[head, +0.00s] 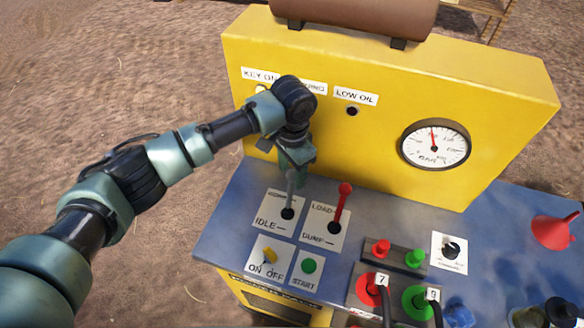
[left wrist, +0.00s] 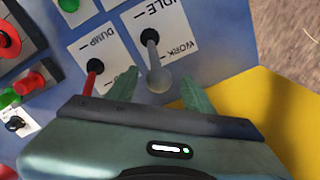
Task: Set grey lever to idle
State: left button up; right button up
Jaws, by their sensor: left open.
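The grey lever (head: 290,194) stands on a white plate marked WORK at the far end and IDLE at the near end. It leans toward the WORK end. My left gripper (head: 297,164) is over the lever's top, pointing down, and partly hides the WORK label. In the left wrist view the lever's round grey knob (left wrist: 160,81) appears between the two green fingers of the open left gripper (left wrist: 159,90). I cannot tell whether the fingers touch it. My right gripper is not in view.
The red lever (head: 342,205) on the LOAD/DUMP plate stands just right of the grey one. The yellow back wall (head: 375,145) rises close behind the gripper. A yellow switch (head: 269,256) and green START button (head: 309,265) sit in front.

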pick_arm(q)
jog(key=shift+s, duration=0.1)
grip_shut()
dwell(1.4)
